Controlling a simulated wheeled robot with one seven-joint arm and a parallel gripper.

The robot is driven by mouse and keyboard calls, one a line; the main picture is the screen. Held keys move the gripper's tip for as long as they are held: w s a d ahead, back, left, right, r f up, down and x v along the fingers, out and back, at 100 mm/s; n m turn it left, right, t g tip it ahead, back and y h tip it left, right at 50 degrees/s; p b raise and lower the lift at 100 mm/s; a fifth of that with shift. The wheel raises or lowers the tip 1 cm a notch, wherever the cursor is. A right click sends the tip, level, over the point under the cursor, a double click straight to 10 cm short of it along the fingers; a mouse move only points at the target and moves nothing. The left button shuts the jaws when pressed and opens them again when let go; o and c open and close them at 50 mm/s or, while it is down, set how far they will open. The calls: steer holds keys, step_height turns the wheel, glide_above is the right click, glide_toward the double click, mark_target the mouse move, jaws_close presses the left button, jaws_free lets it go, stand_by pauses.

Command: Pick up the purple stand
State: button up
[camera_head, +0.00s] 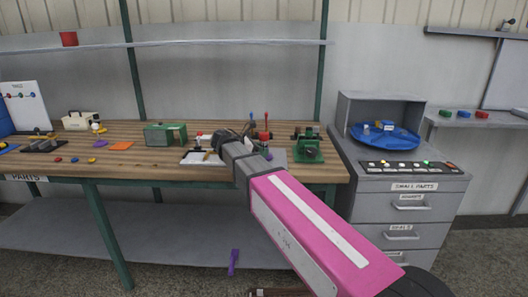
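A narrow purple piece (234,262) shows low in the picture, near the front edge of the lower shelf. I cannot tell whether it is on the shelf edge or on the floor. A small flat purple piece (100,144) lies on the wooden tabletop at the left. Which of these is the purple stand is not clear from their shapes. My gripper (222,138) is at the far end of my pink arm, over the workbench, to the right of the flat piece and above the narrow one. It is dark and small, and its fingers cannot be made out.
The wooden workbench (120,169) holds a green box (165,134), a green device (307,145) and an orange square (121,145). A grey drawer cabinet (401,212) with a blue tray (384,140) stands at the right. The lower shelf (60,232) looks mostly bare.

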steer(key=shift+c, duration=0.6)
steer(key=shift+r, duration=0.15)
